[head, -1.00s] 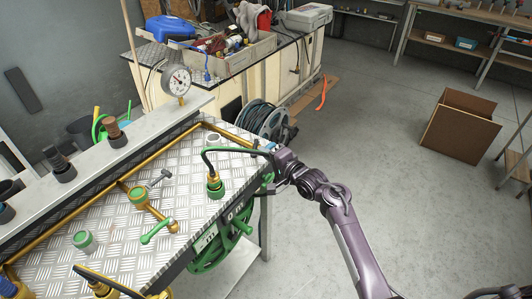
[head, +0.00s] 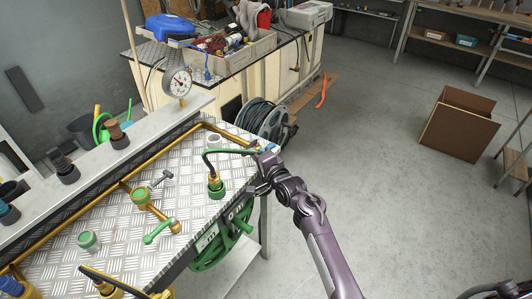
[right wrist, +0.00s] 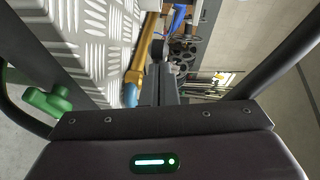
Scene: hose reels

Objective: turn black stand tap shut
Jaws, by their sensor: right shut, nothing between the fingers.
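A tap with a grey T-shaped handle (head: 160,179) stands beside a green-collared fitting on the brass pipework of the tread-plate bench. A second tap with a green lever (head: 157,232) is closer to me. I cannot tell which one is the black stand tap.
A green hose reel (head: 222,242) hangs under the bench's front edge. A dark hose reel (head: 266,118) stands on the floor behind the corner. A pressure gauge (head: 178,81) rises from the back rail.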

